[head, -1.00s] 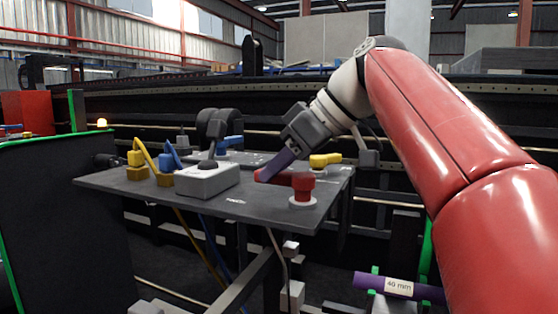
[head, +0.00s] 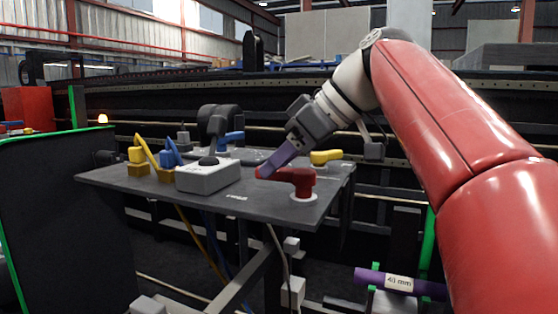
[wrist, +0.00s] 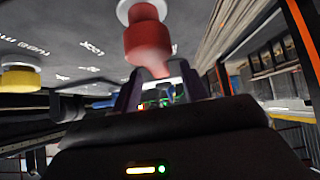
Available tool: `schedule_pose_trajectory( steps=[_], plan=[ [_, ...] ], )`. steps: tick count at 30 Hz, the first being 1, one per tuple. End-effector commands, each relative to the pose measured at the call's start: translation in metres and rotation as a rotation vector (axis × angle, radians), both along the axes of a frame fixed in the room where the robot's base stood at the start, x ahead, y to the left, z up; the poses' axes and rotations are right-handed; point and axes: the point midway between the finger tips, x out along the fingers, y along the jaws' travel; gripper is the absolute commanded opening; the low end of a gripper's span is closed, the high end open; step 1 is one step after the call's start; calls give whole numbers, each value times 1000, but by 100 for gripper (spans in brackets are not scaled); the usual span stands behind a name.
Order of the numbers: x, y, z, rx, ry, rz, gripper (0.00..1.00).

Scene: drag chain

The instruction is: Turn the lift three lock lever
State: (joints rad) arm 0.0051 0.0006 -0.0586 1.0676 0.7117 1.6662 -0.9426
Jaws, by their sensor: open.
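A red lever (head: 296,177) on a white round base (head: 303,198) stands at the right front of the grey panel (head: 215,205). Its arm points left. My gripper (head: 266,171) reaches down from the upper right, and its purple fingertips are at the free end of the red lever. In the wrist view the red lever (wrist: 147,42) lies just beyond my open gripper (wrist: 160,85), in line with the gap between the fingers. Contact cannot be told. The panel's lettering is too small or blurred to read, so which lever is lift three cannot be told.
A yellow lever (head: 325,157) is behind the red one, and a blue lever (head: 230,137) is farther back. Yellow and blue connectors (head: 140,160) are at the panel's left.

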Motion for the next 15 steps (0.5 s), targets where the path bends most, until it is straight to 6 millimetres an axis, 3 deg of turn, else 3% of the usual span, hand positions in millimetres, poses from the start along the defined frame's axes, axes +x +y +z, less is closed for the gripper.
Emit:
schedule_pose_trajectory(
  steps=[8, 15],
  plan=[
    [-15, -31, 35, -2, -3, -2, 44],
    [-22, -44, 49, -1, -1, 0, 44]
  ],
)
